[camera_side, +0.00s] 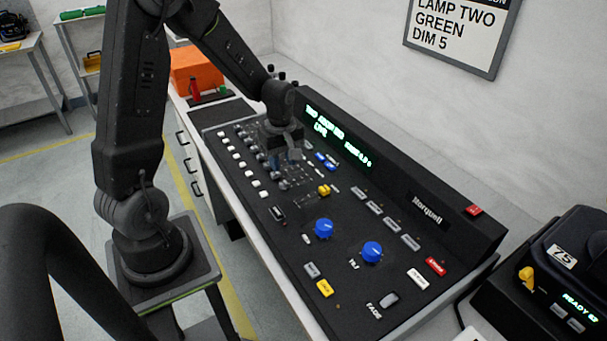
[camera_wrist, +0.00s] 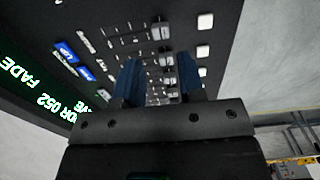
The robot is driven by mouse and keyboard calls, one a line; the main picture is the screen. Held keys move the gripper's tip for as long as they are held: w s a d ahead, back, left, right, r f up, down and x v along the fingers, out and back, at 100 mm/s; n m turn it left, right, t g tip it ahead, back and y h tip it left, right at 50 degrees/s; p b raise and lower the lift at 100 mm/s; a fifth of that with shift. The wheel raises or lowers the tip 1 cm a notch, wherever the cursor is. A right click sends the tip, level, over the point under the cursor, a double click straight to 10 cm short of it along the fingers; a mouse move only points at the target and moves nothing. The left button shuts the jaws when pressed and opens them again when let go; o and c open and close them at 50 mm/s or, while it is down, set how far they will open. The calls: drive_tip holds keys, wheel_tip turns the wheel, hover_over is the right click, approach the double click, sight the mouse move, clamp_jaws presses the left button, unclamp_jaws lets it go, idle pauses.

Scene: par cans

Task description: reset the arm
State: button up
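My gripper (camera_side: 283,160) hangs low over the fader rows of the black lighting console (camera_side: 440,218). In the wrist view its two blue fingers (camera_wrist: 160,78) stand apart with a gap between them, and nothing is clearly held. Several grey fader caps (camera_wrist: 168,80) show beyond and between the fingers. Whether a fingertip touches a cap cannot be told. My arm reaches across from its stand on the left.
The console has two blue knobs (camera_side: 324,229), a yellow-capped lever (camera_side: 323,190), a red button (camera_side: 436,266) and a lit green display (camera_side: 340,137). A wall sign (camera_side: 460,30) reads "LAMP TWO GREEN DIM 5". An orange box (camera_side: 196,70) stands behind. A black device (camera_side: 560,265) sits at right.

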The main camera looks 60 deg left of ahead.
drive_tip(key=shift+r, duration=0.15)
drive_tip(key=s+d+r+m+t, duration=0.3)
drive_tip(key=d+r+m, duration=0.55)
drive_tip(key=r, duration=0.35)
drive_tip(key=s+d+r+m+t, duration=0.2)
drive_tip(key=s+d+r+m, duration=0.4)
drive_tip(key=s+d+m, duration=0.2)
drive_tip(key=shift+s+r+m+t, duration=0.3)
drive_tip(key=shift+s+m, duration=0.45)
drive_tip(key=shift+s, duration=0.15)
drive_tip(key=shift+d, duration=0.1)
idle(1.9)
